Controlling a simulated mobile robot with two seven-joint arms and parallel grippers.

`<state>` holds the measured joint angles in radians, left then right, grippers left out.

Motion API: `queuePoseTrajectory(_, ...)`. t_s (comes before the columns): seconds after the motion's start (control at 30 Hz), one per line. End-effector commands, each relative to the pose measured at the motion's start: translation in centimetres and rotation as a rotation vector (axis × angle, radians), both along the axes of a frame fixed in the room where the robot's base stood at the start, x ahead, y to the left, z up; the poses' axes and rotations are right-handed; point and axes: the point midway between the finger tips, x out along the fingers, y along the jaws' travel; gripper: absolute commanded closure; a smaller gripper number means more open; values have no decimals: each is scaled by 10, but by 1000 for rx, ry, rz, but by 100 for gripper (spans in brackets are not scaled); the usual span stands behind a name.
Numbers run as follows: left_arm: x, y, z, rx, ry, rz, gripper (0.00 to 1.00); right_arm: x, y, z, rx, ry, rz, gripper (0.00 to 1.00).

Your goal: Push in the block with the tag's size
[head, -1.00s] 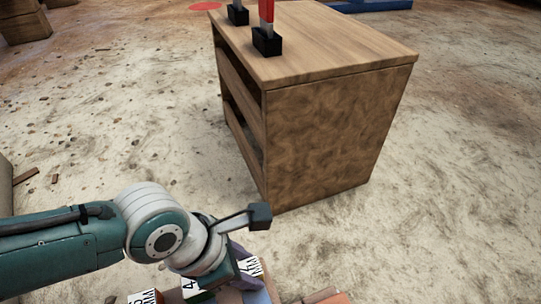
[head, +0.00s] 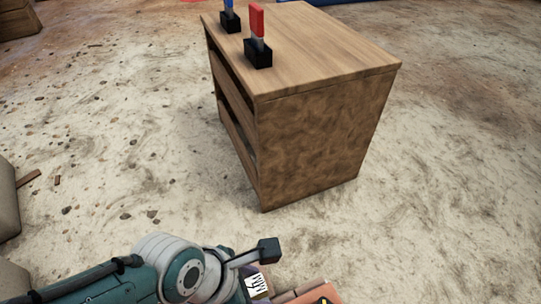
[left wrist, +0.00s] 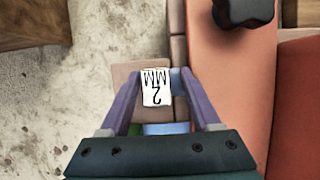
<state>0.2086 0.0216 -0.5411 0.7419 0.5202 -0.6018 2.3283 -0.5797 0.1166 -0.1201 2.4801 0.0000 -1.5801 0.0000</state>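A block (left wrist: 125,74) with a white label (left wrist: 155,88) reading "2 MM" upside down lies in the left wrist view, beside the orange machine. A white label ending in "MM" also shows at the bottom of the head view (head: 257,284); its number is hard to read. My left gripper (left wrist: 160,74) has its two purple fingers apart, above or around the labelled block; contact cannot be told. Green and blue surfaces (left wrist: 160,128) show between the fingers, partly hidden. My left gripper's fingers are mostly out of the head view. I see no clear size tag. My right gripper is not in view.
Orange machine parts (left wrist: 232,80) stand just right of my left gripper, with a black part (left wrist: 243,10) on top. A wooden cabinet (head: 315,140) with a red lever (head: 257,22) and a blue lever (head: 228,10) stands ahead. Dusty ground around it is open.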

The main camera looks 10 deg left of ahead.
Motion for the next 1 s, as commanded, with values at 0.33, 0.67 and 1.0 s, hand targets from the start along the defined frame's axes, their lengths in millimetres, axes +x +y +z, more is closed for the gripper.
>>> queuePoseTrajectory(0.33, -2, 2, -2, 4, 5, 0, 28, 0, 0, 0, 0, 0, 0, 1)
queuePoseTrajectory(0.67, -2, 2, -2, 5, 6, 0, 28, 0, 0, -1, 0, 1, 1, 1)
queuePoseTrajectory(1.0, 20, 11, -3, 9, -28, 3, 28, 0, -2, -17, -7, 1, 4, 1)
